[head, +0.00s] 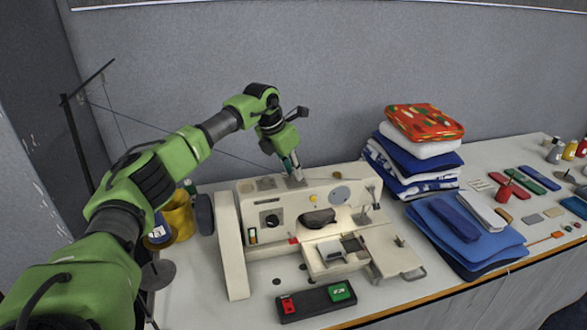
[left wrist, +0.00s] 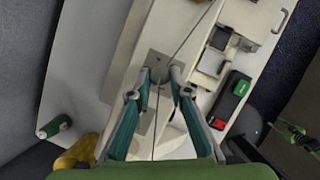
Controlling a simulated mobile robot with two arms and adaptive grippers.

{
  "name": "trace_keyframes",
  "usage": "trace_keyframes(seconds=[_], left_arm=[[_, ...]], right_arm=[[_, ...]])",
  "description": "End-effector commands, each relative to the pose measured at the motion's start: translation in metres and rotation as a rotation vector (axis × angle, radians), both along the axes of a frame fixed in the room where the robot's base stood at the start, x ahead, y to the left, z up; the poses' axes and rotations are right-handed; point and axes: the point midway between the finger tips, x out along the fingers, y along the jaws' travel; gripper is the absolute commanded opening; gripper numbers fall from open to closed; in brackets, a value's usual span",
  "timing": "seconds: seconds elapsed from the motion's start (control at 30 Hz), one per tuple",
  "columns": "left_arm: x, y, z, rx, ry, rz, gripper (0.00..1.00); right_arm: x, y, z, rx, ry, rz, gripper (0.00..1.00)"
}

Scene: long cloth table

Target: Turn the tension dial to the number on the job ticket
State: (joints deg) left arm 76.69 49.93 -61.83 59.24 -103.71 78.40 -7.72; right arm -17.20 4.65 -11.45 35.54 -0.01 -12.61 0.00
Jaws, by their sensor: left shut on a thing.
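The cream sewing machine (head: 322,200) stands on the table. My left gripper (head: 294,172) reaches down to its top from the left. In the left wrist view its fingers (left wrist: 160,76) are shut on a small round dial (left wrist: 158,70) on a grey plate on the machine's top; I take it for the tension dial. The fingers hide much of it, and no number on it can be read. A black knob (head: 270,220) is on the machine's front. A small pale card (head: 479,185) lies right of the cloth stack; I cannot tell whether it is the job ticket. My right gripper is not in view.
A black box with red and green buttons (head: 315,301) lies at the machine's front. Folded cloths (head: 415,165) are stacked to its right, with blue cloths (head: 465,235) before them. Yellow spools (head: 177,215) stand left. A thread runs past the left gripper.

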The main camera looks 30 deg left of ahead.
Motion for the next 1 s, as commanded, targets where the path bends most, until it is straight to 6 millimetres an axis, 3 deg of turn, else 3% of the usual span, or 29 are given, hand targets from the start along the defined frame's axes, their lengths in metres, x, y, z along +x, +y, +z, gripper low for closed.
trace_keyframes(seconds=[0.5,1.0], left_arm=[[0.003,0.004,0.002,-0.002,-0.002,-0.448,0.00],[0.004,0.005,0.002,0.002,-0.004,-0.623,0.00]], right_arm=[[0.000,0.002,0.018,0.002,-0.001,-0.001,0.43],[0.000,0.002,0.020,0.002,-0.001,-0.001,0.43]])
